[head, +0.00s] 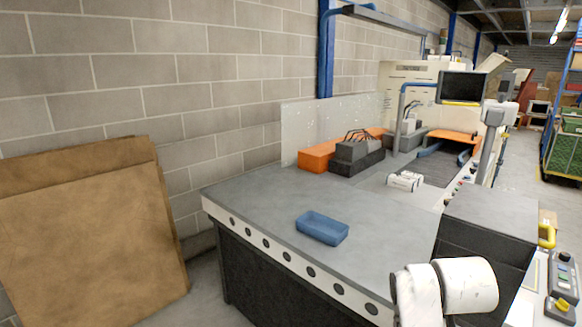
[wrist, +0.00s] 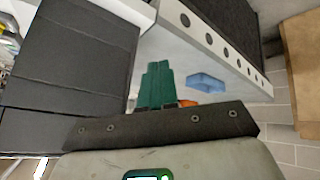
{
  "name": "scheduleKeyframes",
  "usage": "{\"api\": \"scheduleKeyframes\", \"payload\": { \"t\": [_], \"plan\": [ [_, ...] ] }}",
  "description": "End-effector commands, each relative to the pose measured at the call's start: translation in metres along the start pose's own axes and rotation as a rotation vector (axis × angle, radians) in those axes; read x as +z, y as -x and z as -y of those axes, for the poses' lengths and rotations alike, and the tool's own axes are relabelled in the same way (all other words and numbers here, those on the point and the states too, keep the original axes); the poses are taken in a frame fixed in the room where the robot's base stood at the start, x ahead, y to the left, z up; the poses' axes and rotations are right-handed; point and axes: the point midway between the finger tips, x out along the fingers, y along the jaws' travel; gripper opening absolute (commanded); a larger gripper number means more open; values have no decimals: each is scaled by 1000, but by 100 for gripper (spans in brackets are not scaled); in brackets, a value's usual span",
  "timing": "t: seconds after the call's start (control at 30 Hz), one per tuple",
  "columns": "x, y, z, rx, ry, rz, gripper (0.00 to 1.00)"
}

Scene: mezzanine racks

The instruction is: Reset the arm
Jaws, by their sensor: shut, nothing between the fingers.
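My gripper (wrist: 156,84) shows in the wrist view as two green fingers held together, shut and empty, beyond a dark bracket. It is out of sight in the head view, where white rounded links of my arm rise at the bottom right. I cannot tell how high the fingers are above the worktop.
A dark grey box-shaped cabinet (head: 487,228) stands close to my arm at the right. A monitor (head: 462,88) on a post is behind it. Orange and black machine parts (head: 352,152) sit at the back of the worktop. Brown boards (head: 90,235) lean on the wall at left.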

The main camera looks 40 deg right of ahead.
Motion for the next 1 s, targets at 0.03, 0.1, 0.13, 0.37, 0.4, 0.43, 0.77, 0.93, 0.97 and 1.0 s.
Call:
{"api": "scheduleKeyframes", "payload": {
  "t": [0.03,0.1,0.13,0.37,0.4,0.43,0.77,0.93,0.97,1.0],
  "plan": [
    [22,-8,26,-38,66,36,0],
    [50,-15,57,-91,141,78,0],
    [64,-17,70,-114,172,98,0],
    [183,-18,149,-288,391,270,0],
    [203,-16,157,-313,422,300,0],
    [217,-14,163,-331,442,321,0],
    [291,3,183,-418,537,436,0],
    [291,3,183,-418,536,436,0],
    [291,3,183,-418,536,436,0],
    [290,3,183,-418,536,436,0]
  ]
}}
